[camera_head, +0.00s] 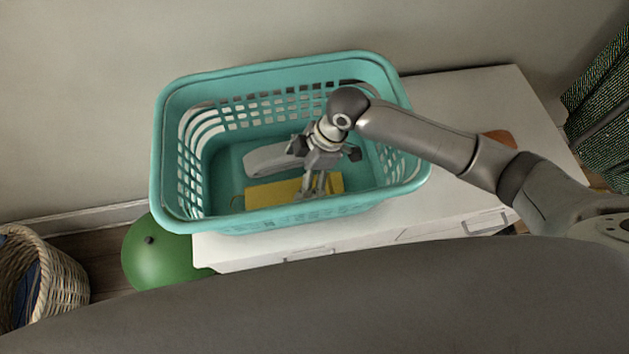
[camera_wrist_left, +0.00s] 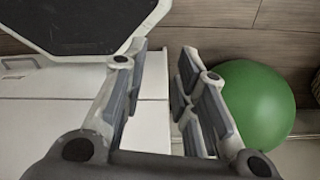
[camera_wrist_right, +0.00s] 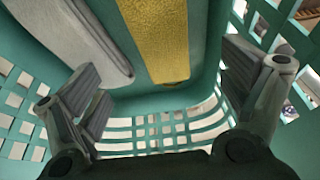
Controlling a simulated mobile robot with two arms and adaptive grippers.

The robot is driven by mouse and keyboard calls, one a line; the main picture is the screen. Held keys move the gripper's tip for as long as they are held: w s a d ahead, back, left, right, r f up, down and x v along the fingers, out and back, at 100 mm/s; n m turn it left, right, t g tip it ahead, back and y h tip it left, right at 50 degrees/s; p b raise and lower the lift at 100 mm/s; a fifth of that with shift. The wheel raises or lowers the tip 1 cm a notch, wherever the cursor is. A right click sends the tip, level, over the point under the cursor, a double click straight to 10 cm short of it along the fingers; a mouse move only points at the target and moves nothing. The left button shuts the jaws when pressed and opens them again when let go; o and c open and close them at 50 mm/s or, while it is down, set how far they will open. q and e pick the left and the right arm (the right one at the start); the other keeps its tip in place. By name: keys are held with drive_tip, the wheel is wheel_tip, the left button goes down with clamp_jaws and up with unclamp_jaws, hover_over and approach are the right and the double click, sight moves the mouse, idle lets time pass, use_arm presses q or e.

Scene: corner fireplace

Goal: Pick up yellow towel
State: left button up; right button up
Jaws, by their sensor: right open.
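The yellow towel (camera_head: 268,195) lies folded on the floor of the teal laundry basket, near its front wall. In the right wrist view the towel (camera_wrist_right: 158,40) is a yellow strip running away from the gripper. My right gripper (camera_head: 316,186) reaches down inside the basket over the towel's right part and hides some of it. In its wrist view the fingers (camera_wrist_right: 160,88) are wide apart, with the towel beyond them and nothing held. My left gripper (camera_wrist_left: 165,85) is outside the basket, open and empty, above the white cabinet's drawer fronts.
The teal basket (camera_head: 162,140) stands on a white cabinet (camera_head: 470,105); its walls surround my right gripper. A light grey towel (camera_head: 268,158) lies beside the yellow one. A green ball (camera_head: 155,260) and a wicker basket (camera_head: 62,285) stand on the floor at left.

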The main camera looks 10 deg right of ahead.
sight(283, 193)
drive_tip(key=x, duration=0.2)
drive_tip(key=p+x, duration=0.1)
drive_tip(key=x, duration=0.2)
drive_tip(key=shift+s+a+r, duration=0.1)
drive_tip(key=shift+s+a, duration=0.05)
drive_tip(key=shift+a, duration=0.15)
drive_tip(key=shift+p+x, duration=0.45)
drive_tip(key=shift+x, duration=0.3)
drive_tip(key=x, duration=0.1)
drive_tip(key=p+x, duration=0.1)
drive_tip(key=x, duration=0.1)
drive_tip(key=shift+a, duration=0.4)
drive_tip(key=shift+a+f, duration=0.1)
drive_tip(key=shift+f, duration=0.3)
drive_tip(key=shift+c, duration=0.8)
use_arm(q)
drive_tip(key=r, duration=0.1)
drive_tip(key=a+r, duration=0.1)
drive_tip(key=shift+s+a+r, duration=0.3)
drive_tip(key=shift+s+r, duration=0.05)
drive_tip(key=shift+r, duration=0.05)
use_arm(e)
drive_tip(key=c, duration=1)
